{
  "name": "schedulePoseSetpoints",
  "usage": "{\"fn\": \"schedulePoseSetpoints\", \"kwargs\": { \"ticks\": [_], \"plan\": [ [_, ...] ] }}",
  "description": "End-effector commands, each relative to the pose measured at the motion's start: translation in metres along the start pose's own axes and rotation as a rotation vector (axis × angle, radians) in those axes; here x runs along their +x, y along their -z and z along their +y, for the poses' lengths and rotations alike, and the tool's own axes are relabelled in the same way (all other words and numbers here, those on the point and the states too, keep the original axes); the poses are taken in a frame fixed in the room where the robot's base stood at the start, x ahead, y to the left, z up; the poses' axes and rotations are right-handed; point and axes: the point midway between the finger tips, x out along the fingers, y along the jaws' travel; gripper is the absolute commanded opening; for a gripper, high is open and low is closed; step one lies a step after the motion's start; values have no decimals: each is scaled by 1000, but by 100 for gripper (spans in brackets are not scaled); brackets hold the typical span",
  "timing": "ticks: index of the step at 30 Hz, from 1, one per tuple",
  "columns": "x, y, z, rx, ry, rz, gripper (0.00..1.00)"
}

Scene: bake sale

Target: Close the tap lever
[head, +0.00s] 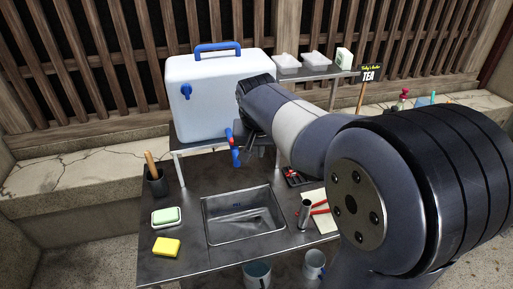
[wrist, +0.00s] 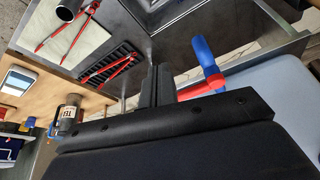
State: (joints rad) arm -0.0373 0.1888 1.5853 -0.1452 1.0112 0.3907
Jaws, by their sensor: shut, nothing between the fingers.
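A white water container (head: 207,112) with a blue top handle stands on a raised stand behind the sink. A red and blue tap lever (head: 235,150) hangs low at its front right. In the wrist view the tap's blue part (wrist: 205,55) and red part (wrist: 201,89) are right of my fingers. My gripper (head: 258,150) is shut and empty, just right of the lever in the head view; it also shows in the wrist view (wrist: 158,75). I cannot tell whether the fingers touch the red part. My gripper body hides some of it.
A metal sink (head: 220,232) is below. A yellow sponge (head: 166,247), soap dish (head: 166,218) and dark utensil cup (head: 155,182) are left; red-handled tongs (head: 318,207) are right. A blue spout-like fitting (head: 187,91) is on the container's left front. White tubs (head: 317,58) sit on the rear shelf.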

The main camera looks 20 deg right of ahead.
Motion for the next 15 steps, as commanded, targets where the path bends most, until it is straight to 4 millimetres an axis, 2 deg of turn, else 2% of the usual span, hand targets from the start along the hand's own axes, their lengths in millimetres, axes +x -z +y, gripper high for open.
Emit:
{"fn": "schedulePoseSetpoints", "kwargs": {
  "ticks": [15],
  "plan": [
    [-83,2,9,0,1,3,0]
  ]
}}
